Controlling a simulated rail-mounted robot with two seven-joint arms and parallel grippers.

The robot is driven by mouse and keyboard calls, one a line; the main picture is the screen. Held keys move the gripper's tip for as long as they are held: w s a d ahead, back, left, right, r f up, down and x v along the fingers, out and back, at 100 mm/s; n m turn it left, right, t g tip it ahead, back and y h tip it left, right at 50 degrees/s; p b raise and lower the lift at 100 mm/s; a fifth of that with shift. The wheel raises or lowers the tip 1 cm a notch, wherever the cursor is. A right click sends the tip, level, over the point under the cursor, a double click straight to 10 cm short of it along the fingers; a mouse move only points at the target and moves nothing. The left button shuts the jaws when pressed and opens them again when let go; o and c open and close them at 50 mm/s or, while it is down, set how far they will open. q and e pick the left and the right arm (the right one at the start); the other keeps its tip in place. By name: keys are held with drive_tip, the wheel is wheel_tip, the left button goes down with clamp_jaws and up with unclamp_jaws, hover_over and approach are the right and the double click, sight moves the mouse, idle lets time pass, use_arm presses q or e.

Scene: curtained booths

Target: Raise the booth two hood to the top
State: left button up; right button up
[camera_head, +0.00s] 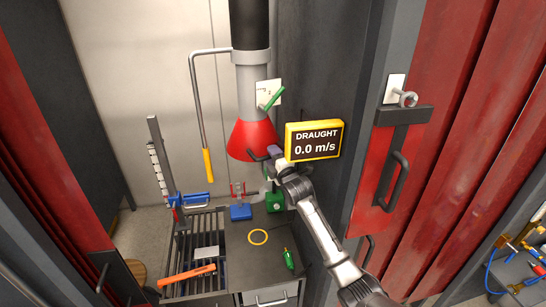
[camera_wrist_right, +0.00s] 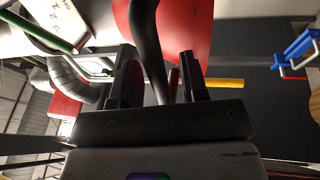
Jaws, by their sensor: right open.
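The red cone-shaped hood (camera_head: 250,138) hangs under a grey duct (camera_head: 251,90) above the bench. A dark handle (camera_head: 257,156) sticks out at its lower front edge. My right gripper (camera_head: 273,153) is at this handle, with its arm coming up from the lower right. In the right wrist view the gripper (camera_wrist_right: 156,72) is open. The curved black handle (camera_wrist_right: 146,45) runs between its two fingers, with the red hood (camera_wrist_right: 190,28) just beyond. I cannot tell whether either finger touches the handle. My left gripper is not in view.
A yellow display (camera_head: 314,142) reads draught 0.0 m/s, close beside my right gripper. A green lever (camera_head: 271,98) sits on the duct. A bent rod with a yellow grip (camera_head: 207,165) hangs left. The bench (camera_head: 235,266) below holds clamps and tools. Red curtains flank both sides.

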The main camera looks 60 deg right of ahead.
drive_tip(key=shift+f, duration=0.1)
drive_tip(key=shift+s+a+f, duration=0.1)
drive_tip(key=shift+s+a, duration=0.05)
drive_tip(key=shift+s, duration=0.1)
drive_tip(key=b+v, duration=0.2)
drive_tip(key=v, duration=0.5)
